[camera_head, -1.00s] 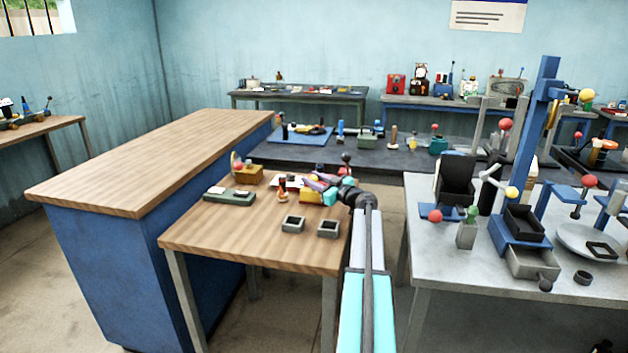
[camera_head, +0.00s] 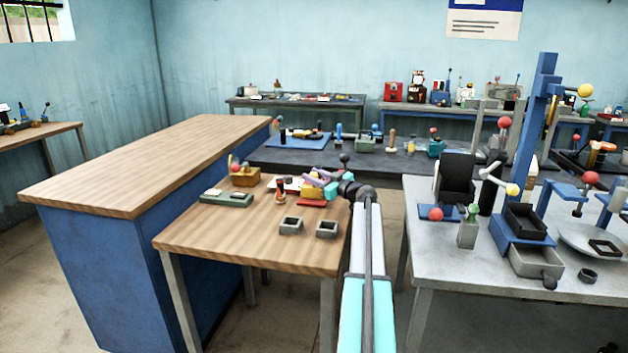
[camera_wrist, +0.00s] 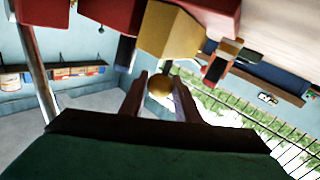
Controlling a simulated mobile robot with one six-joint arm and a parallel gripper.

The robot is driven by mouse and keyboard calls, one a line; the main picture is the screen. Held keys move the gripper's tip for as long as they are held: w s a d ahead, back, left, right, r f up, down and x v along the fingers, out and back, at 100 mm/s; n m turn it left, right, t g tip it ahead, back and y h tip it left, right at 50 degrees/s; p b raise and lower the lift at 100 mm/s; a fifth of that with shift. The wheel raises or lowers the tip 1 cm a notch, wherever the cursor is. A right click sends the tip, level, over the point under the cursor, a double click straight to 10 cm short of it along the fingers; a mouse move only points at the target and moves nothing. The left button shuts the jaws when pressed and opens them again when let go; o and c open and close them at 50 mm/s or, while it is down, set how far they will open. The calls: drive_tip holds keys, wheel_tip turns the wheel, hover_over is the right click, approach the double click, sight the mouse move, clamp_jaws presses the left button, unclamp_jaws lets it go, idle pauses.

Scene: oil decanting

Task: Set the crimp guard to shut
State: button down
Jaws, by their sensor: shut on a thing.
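A red and yellow device (camera_head: 311,202), which I take to be the crimp guard, stands at the back right of the small wooden table. In the wrist view its yellow block (camera_wrist: 170,32) and red parts are close above the fingers. My gripper (camera_wrist: 161,92) is shut on a round yellow knob (camera_wrist: 159,86), one finger on each side. In the head view my gripper (camera_head: 311,182) is at this device, and its fingers and wrist hide part of it. I cannot tell whether the guard is open or shut.
On the small wooden table (camera_head: 210,240) are a mustard box with a red knob (camera_head: 244,177), a green box (camera_head: 226,196), and two grey open trays (camera_head: 291,226). A blue counter (camera_head: 110,260) stands left. A grey table (camera_head: 440,240) with several fixtures stands right.

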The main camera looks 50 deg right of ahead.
drive_tip(key=shift+d+r, duration=0.2)
drive_tip(key=c, duration=1.4)
unclamp_jaws()
drive_tip(key=shift+w+f, duration=0.1)
drive_tip(key=shift+w, duration=0.05)
drive_tip(key=shift+o, duration=0.2)
drive_tip(key=shift+s+a+f, duration=0.1)
drive_tip(key=shift+s, duration=0.55)
drive_tip(key=s+b, duration=0.1)
drive_tip(key=s, duration=1.1)
drive_tip(key=shift+s+a+b, duration=0.15)
drive_tip(key=shift+s+b, duration=0.2)
